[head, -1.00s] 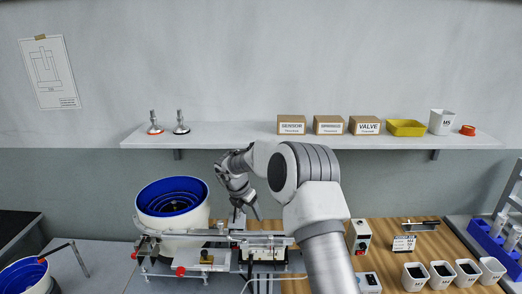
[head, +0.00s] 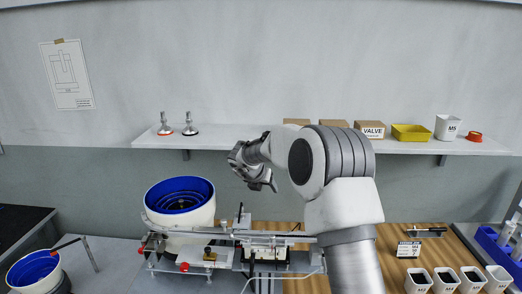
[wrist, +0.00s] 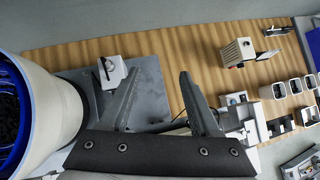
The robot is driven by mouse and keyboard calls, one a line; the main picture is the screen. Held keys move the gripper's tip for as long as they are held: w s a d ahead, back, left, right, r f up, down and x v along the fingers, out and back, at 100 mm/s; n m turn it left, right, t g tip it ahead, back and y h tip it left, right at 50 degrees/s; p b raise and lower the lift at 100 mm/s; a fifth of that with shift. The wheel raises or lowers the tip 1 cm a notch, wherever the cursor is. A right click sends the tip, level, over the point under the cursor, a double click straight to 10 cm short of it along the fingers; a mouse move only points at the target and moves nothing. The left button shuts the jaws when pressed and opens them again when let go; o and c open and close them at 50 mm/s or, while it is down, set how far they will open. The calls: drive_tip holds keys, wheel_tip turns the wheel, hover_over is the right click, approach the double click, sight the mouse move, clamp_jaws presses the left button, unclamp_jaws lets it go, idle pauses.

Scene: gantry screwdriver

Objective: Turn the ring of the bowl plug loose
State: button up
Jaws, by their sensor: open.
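The bowl feeder (head: 180,232) is a white drum with a blue inside, at the lower left of the head view. Its white wall (wrist: 62,105) also fills the left of the wrist view. A small white block (wrist: 114,72) with a dark grey part on it stands on a grey plate beside the bowl; it may carry the plug, but I cannot make out a ring. My gripper (head: 268,187) is above and to the right of the bowl. In the wrist view my gripper (wrist: 158,75) is open and empty, its left finger appearing close beside the block.
A rail assembly (head: 265,238) runs in front of the bowl. A shelf (head: 290,144) with boxes crosses the wall behind my arm. Several bins (head: 445,278) stand at the right. A grey control box (wrist: 237,51) sits on the wooden bench (wrist: 185,50).

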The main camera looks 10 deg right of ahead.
wheel_tip(320, 180, up, 13)
drive_tip(key=a+n+t+y, duration=0.1)
drive_tip(key=n+t, duration=0.3)
drive_tip(key=n, duration=0.3)
drive_tip(key=shift+a+r+n+t, duration=0.2)
drive_tip(key=shift+a+n+t, duration=0.05)
drive_tip(key=shift+n+t, duration=0.15)
